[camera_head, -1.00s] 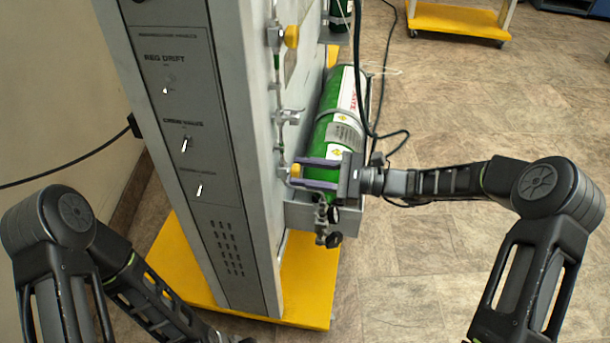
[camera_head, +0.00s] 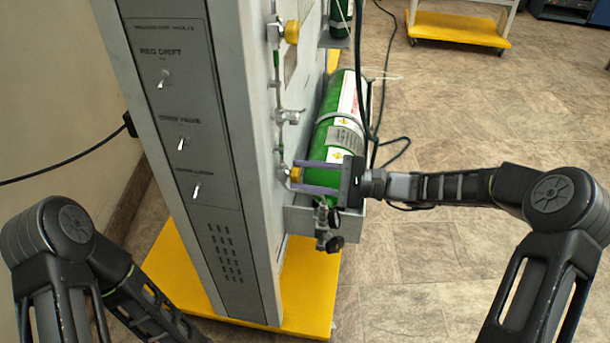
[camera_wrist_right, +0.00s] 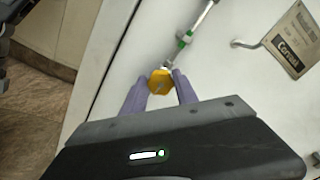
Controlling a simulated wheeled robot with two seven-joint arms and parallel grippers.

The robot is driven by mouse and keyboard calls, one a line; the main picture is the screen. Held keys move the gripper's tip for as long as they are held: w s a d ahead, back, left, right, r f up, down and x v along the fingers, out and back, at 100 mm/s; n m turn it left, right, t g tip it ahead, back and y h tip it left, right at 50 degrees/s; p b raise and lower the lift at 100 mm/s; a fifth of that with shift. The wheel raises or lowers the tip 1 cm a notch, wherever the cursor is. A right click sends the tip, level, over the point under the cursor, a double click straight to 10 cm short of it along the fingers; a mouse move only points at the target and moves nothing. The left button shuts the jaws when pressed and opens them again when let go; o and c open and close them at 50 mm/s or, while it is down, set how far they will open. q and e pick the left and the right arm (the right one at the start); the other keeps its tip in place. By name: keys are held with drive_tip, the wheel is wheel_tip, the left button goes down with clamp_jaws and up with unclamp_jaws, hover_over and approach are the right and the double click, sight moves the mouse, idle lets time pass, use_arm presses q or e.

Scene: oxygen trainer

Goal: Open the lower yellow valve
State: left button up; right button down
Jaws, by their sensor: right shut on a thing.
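The lower yellow valve (camera_head: 296,174) is a small yellow knob low on the side of the grey cabinet. My right gripper (camera_head: 300,175) reaches it from the right, with its purple fingers on either side of the knob. In the right wrist view the yellow knob (camera_wrist_right: 160,81) sits between the tips of the two fingers (camera_wrist_right: 161,85), and the gripper is shut on it. An upper yellow valve (camera_head: 291,31) is higher on the same panel. My left arm shows at the lower left, but its gripper is out of view.
A green cylinder (camera_head: 328,131) stands beside the panel, with a black hose (camera_head: 364,70) near it. A small black knob (camera_head: 333,244) hangs below the right gripper. The cabinet stands on a yellow base (camera_head: 310,285). Open tiled floor lies to the right.

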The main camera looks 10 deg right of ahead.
drive_tip(key=c, duration=0.9)
unclamp_jaws()
drive_tip(key=shift+c, duration=0.2)
drive_tip(key=p+v, duration=0.1)
drive_tip(key=v, duration=0.7)
